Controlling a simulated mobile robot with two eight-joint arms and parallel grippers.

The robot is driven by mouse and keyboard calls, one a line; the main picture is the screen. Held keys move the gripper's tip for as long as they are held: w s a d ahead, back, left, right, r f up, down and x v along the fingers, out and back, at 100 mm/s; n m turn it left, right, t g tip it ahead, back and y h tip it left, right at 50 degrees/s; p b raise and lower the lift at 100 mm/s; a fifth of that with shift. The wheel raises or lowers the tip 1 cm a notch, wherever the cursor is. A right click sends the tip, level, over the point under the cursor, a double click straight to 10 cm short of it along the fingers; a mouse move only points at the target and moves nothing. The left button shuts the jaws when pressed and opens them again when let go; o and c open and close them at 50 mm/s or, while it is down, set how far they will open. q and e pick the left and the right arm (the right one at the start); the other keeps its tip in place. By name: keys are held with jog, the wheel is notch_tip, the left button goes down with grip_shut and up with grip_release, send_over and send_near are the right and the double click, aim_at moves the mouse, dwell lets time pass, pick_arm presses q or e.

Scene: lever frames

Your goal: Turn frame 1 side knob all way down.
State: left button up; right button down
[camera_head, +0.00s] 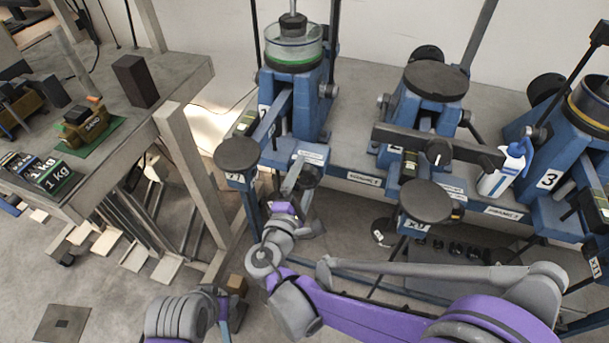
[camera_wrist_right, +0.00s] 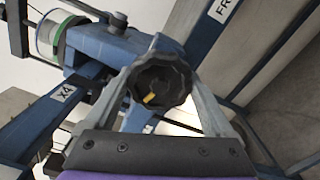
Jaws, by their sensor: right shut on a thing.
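Frame 1 (camera_head: 305,100) is the blue stand on the left of the bench, with a clear green-banded cylinder on top. Its side knob (camera_head: 308,175) is dark and sits low on its front side. In the right wrist view the knob (camera_wrist_right: 172,70) is black and lobed, with a yellow mark towards its lower left. My right gripper (camera_head: 295,180) reaches up to the knob from below. In the right wrist view the grey fingers of the right gripper (camera_wrist_right: 160,80) are shut on it, one on each side.
Another plate (camera_head: 426,200) and a white-blue bottle (camera_head: 500,172) are at the right. A side table with weights (camera_head: 45,175) stands at the left.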

jog(key=shift+n, duration=0.5)
grip_release()
jog(key=shift+w+d, duration=0.1)
jog(key=shift+w, duration=0.05)
jog(key=shift+v, duration=3.05)
